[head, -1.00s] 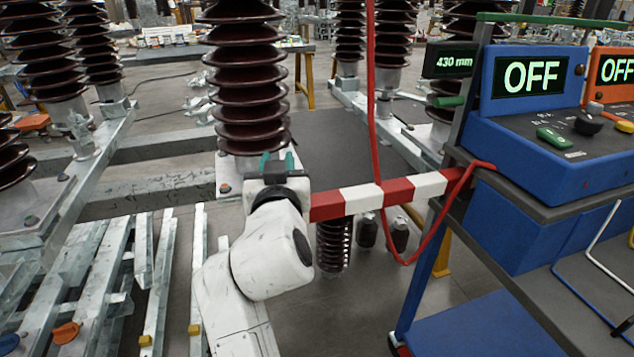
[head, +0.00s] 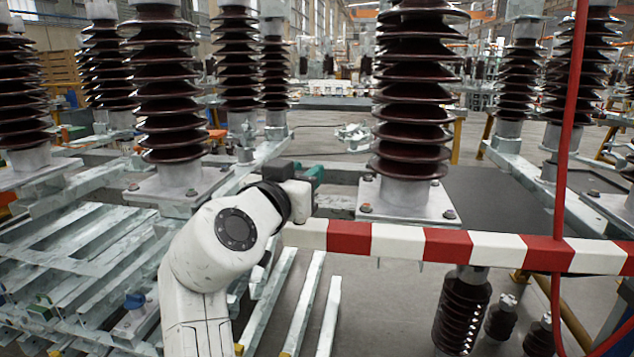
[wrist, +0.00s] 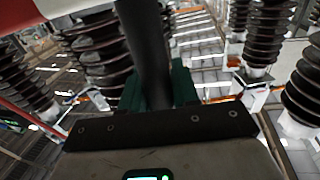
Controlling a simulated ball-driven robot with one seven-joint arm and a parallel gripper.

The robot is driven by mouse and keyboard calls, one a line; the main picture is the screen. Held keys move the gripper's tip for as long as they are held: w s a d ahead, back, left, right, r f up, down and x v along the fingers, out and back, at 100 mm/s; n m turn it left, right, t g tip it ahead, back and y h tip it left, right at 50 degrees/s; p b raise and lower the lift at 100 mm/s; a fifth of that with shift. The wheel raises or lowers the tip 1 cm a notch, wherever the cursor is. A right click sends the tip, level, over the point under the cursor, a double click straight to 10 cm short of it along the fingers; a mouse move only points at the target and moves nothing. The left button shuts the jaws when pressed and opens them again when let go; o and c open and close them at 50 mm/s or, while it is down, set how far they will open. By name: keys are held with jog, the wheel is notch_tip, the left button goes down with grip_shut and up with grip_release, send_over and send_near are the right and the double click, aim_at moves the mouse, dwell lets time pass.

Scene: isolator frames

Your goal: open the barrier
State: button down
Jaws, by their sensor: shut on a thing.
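The barrier is a red-and-white striped bar (head: 450,246) that runs across the right half of the head view. Its left end is beside my wrist, and its right end leaves the picture. My gripper (head: 312,177) is just above that left end, with its green fingers partly hidden by my wrist. In the wrist view, my gripper (wrist: 158,88) is shut on a dark round handle (wrist: 148,40) between the green fingers. A bit of the striped bar (wrist: 60,8) shows at the top left there. Where the handle joins the bar is not clear.
Brown ribbed insulators (head: 412,90) on pale metal frames stand behind the bar and at left. A red cord (head: 566,120) hangs in front of the bar at right. Metal rails (head: 90,245) fill the lower left. Grey floor shows below the bar.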

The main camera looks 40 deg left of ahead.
jog(key=c, duration=0.9)
grip_release()
jog(key=p+v, duration=0.1)
jog(key=v, duration=0.9)
jog(key=shift+s+d+p, duration=0.15)
jog(key=shift+s+p, duration=0.2)
jog(key=shift+p, duration=0.05)
